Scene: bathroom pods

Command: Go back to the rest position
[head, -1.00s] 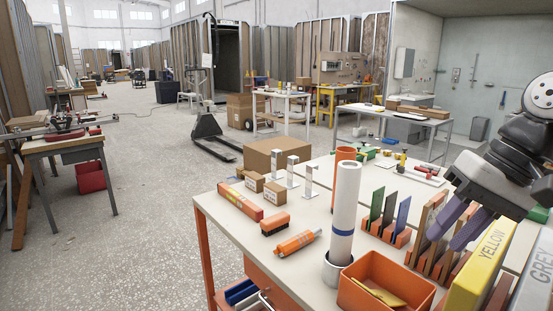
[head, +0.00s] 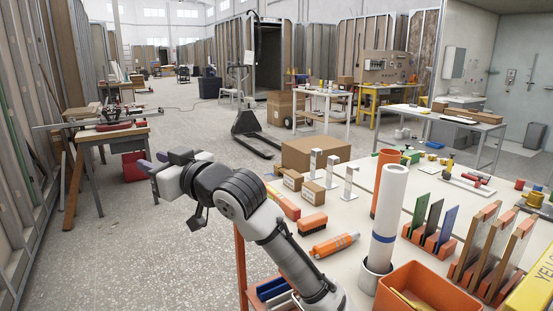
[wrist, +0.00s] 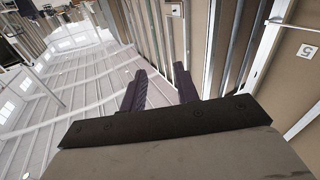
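My gripper (head: 152,162) is at the left of the head view, raised over the floor beyond the left end of the workbench (head: 343,212). My arm reaches up and left from the bottom of the picture. In the wrist view, the two dark ribbed fingers of my gripper (wrist: 161,78) stand apart with nothing between them. The gripper touches nothing that I can see.
A cluttered side table (head: 110,134) stands at the left, behind my gripper. Open speckled floor (head: 160,240) lies to the left of the bench.

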